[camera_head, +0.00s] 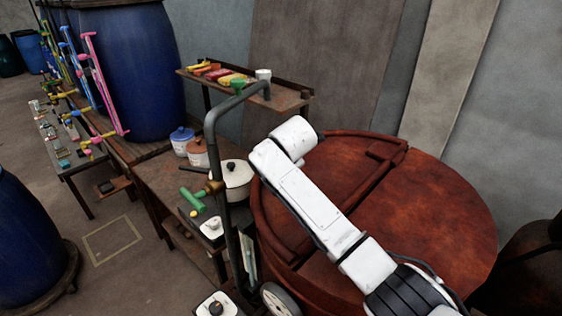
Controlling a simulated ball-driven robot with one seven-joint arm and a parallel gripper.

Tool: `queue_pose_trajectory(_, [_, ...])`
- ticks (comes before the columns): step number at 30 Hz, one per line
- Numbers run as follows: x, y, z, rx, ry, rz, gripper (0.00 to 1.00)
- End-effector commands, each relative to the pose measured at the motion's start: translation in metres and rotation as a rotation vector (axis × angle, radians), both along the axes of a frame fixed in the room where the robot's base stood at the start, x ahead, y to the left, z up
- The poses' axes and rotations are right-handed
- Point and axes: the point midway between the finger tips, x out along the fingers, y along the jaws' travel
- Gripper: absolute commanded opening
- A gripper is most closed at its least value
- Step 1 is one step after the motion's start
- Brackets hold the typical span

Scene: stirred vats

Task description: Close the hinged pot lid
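A white pot (238,190) with a pale lid and dark knob stands on the bench, left of my arm. Its lid looks flat on top; I cannot see a hinge. A blue-lidded pot (182,145) and a brown-lidded pot (197,152) stand behind it, both looking covered. I cannot tell which lid is the hinged one. My white arm reaches from the lower right over a large red-brown vat (440,200). My gripper is not visible; the arm's visible far end is above the vat's back left rim.
A grey bent-pipe trolley handle (211,140) rises between bench and vat. A small shelf (285,99) holds colourful items. Blue barrels (125,70) stand at the back left. A low table (65,150) holds small things. Open floor (105,260) lies at the left.

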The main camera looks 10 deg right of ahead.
Motion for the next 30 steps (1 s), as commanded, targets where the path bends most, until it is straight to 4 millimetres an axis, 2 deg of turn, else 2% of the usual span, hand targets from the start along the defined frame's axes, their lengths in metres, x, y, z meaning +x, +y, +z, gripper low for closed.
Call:
queue_pose_trajectory(4, [-0.0003, 0.0009, -0.0038, 0.002, 0.001, 0.002, 0.0])
queue_pose_trajectory(5, [-0.0003, 0.0009, -0.0041, 0.002, 0.002, 0.001, 0.24])
queue_pose_trajectory(11, [-0.0011, 0.0007, -0.0059, 0.002, 0.007, 0.001, 0.43])
queue_pose_trajectory(30, [-0.0039, -0.0006, -0.0116, 0.0, 0.021, -0.002, 0.44])
